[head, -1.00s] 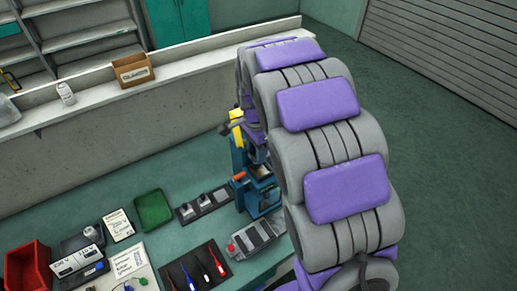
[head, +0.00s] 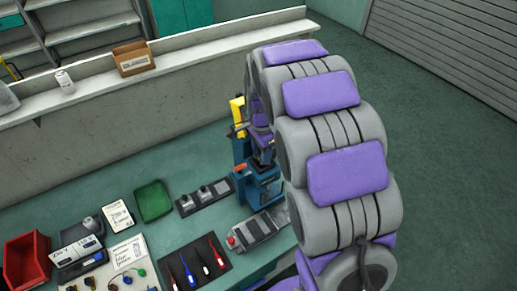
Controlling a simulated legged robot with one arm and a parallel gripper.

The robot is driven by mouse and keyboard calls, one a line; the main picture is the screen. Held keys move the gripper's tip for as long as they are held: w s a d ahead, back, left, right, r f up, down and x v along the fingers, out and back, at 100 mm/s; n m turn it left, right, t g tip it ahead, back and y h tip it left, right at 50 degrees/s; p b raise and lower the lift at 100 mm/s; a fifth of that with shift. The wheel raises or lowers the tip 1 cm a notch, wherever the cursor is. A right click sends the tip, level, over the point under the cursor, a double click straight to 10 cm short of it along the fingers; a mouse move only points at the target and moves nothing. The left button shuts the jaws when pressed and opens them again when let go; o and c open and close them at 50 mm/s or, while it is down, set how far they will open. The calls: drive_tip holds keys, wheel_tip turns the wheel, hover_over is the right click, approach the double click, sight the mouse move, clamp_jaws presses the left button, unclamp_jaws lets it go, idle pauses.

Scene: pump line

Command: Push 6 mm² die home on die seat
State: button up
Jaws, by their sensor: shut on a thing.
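The blue press (head: 262,187) stands on the green bench, right of the picture's middle, with a yellow part (head: 238,112) rising at its back left. My gripper (head: 262,152) is small and partly hidden behind my own arm, low over the top of the press. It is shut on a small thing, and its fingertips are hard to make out. The 6 mm² die and the die seat cannot be picked out at this distance. Whether the die touches the seat or sits flat cannot be told.
A grey device with a red knob (head: 258,234) lies in front of the press. A dark rack (head: 205,196), a green tray (head: 153,200), a tool mat (head: 197,264) and a red bin (head: 27,262) stand to the left. The bench between tray and wall is clear.

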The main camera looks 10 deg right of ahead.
drive_tip(key=shift+d, duration=0.6)
drive_tip(key=shift+a, duration=0.95)
drive_tip(key=shift+d, duration=0.4)
drive_tip(key=shift+a+p, duration=0.35)
drive_tip(key=shift+d+f, duration=0.1)
drive_tip(key=shift+d, duration=0.3)
drive_tip(key=shift+s+a+f+p, duration=0.1)
drive_tip(key=shift+f+p, duration=0.1)
drive_tip(key=shift+p, duration=0.15)
drive_tip(key=shift+d+f, duration=0.25)
drive_tip(key=shift+f, duration=0.2)
clamp_jaws()
